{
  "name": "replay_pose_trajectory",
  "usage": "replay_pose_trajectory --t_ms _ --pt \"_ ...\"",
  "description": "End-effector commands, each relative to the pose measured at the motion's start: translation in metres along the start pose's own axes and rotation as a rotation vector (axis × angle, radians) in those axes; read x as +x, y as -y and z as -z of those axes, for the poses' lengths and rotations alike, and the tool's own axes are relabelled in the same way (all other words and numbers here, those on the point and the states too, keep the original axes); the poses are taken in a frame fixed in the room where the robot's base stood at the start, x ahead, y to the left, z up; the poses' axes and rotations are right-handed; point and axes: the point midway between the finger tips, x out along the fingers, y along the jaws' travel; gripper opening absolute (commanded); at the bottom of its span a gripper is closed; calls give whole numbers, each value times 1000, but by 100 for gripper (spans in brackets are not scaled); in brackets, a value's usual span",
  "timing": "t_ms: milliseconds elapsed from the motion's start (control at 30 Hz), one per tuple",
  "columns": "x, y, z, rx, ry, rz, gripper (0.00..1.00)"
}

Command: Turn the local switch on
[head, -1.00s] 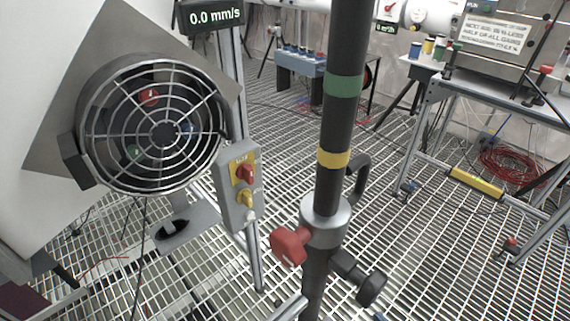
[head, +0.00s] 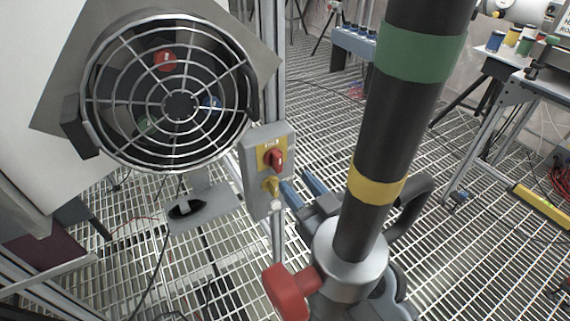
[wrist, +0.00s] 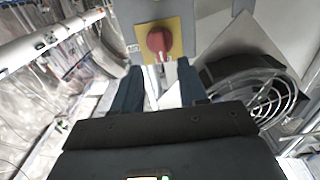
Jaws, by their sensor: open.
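A grey switch box (head: 256,180) stands beside the caged fan. Nothing is held. The knob's label is too small to read.
A black pole (head: 400,115) with green and yellow bands, a red clamp knob (head: 290,291) and a hook stands close in front. The round caged fan (head: 180,105) is left of the box. A workbench (head: 500,75) stands at the back right. The grating floor between is open.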

Motion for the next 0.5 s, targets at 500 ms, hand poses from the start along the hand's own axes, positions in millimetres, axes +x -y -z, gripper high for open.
replay_pose_trajectory --t_ms 500 --pt "67 0 1 1 0 -1 43"
